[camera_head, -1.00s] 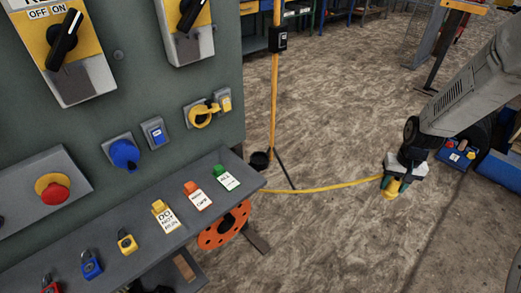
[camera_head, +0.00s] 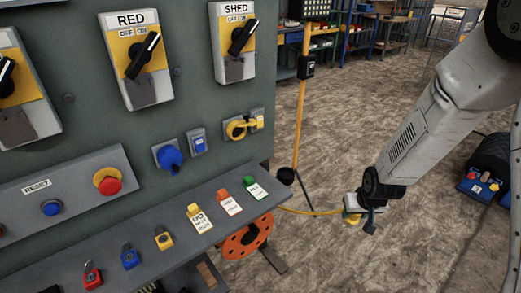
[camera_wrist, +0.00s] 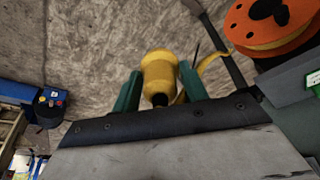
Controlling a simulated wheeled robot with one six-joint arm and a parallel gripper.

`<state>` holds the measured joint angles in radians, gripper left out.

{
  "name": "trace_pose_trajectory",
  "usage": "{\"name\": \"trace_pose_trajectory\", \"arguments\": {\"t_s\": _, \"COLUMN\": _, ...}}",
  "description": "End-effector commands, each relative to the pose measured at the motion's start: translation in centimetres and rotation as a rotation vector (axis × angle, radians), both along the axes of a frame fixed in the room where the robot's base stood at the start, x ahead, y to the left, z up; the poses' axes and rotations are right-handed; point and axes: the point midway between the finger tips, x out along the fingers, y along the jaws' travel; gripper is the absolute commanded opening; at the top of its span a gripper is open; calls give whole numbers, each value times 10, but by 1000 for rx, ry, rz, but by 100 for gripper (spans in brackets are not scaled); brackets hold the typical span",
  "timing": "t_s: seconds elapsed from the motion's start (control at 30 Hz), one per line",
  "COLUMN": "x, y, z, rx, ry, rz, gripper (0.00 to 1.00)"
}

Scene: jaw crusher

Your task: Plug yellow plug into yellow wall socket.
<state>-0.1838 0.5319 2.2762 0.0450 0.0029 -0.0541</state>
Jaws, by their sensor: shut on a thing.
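My gripper (camera_head: 362,212) is shut on the yellow plug (camera_head: 351,219), held out right of the panel, apart from it. In the wrist view the plug (camera_wrist: 159,75) sits between the two green fingers of my gripper (camera_wrist: 158,85). Its yellow cable (camera_head: 318,211) runs left toward the panel. The yellow wall socket (camera_head: 235,130) is on the right part of the grey-green panel, with a round yellow front. A small grey and yellow piece (camera_head: 257,118) is beside it. Fine detail of the socket is too small to tell.
A sloped shelf (camera_head: 150,240) with padlocks and tags juts out below the socket. An orange reel (camera_head: 247,238) is under it. A yellow post (camera_head: 300,115) stands behind the panel edge. A blue socket (camera_head: 170,157) is left of the yellow one.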

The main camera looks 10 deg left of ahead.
Motion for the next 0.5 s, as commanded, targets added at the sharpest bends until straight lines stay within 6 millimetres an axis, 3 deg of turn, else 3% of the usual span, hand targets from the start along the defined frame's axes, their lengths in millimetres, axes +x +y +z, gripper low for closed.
{"name": "trace_pose_trajectory", "arguments": {"t_s": 0.27, "x": -5, "y": 24, "z": -4, "rx": 16, "ry": -54, "rz": 52, "gripper": 19}}
{"name": "trace_pose_trajectory", "arguments": {"t_s": 0.5, "x": -12, "y": 83, "z": -13, "rx": 59, "ry": -194, "rz": 182, "gripper": 19}}
